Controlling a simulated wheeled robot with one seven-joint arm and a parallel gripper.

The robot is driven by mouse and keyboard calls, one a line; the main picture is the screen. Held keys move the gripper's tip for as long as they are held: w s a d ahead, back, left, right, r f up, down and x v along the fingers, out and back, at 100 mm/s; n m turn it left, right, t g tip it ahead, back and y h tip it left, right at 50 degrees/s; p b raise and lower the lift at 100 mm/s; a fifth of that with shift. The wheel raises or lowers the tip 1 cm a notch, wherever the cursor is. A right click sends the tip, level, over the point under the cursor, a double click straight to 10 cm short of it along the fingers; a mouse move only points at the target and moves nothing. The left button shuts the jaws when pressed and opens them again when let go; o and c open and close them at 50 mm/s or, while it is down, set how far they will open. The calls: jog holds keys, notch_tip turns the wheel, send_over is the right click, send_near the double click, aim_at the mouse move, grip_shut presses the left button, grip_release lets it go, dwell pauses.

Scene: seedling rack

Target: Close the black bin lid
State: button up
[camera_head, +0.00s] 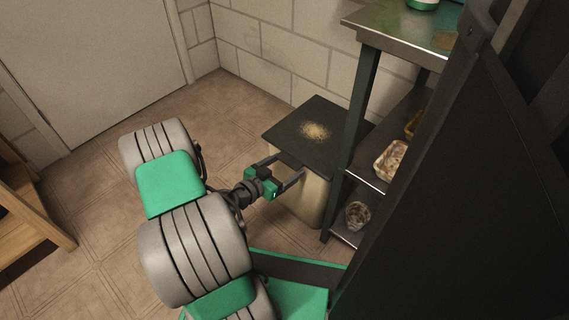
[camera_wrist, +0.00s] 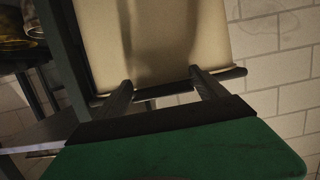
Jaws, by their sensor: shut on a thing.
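The black bin lid (camera_head: 300,115) lies over the top of the beige bin (camera_head: 302,200) and looks about level. Any small gap under it cannot be made out. A pale tan patch marks the middle of the lid. In the wrist view, the fingers (camera_wrist: 160,80) reach the lid's dark edge (camera_wrist: 228,73), with the beige bin wall (camera_wrist: 160,40) beyond. The exact contact is hard to see.
A dark metal shelf rack (camera_head: 358,120) stands close to the right of the bin, holding trays (camera_head: 390,160) and a glass jar (camera_head: 357,215). A block wall (camera_head: 270,45) is behind. Tiled floor (camera_head: 95,150) is free at left, with a wooden stand (camera_head: 30,215) at the far left.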

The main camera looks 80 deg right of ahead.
jog(key=shift+s+a+f, duration=0.15)
jog(key=shift+a+f, duration=0.1)
jog(key=shift+f, duration=0.35)
grip_shut()
jog(key=shift+o, duration=2.3)
grip_release()
jog(key=shift+d+r, duration=0.15)
jog(key=shift+r, duration=0.1)
jog(key=o, duration=1.5)
jog(key=shift+r, duration=0.1)
jog(key=shift+o, duration=0.2)
jog(key=p+v, duration=0.3)
jog(key=v, duration=0.5)
jog(key=shift+d+r, duration=0.1)
jog(key=shift+d, duration=0.05)
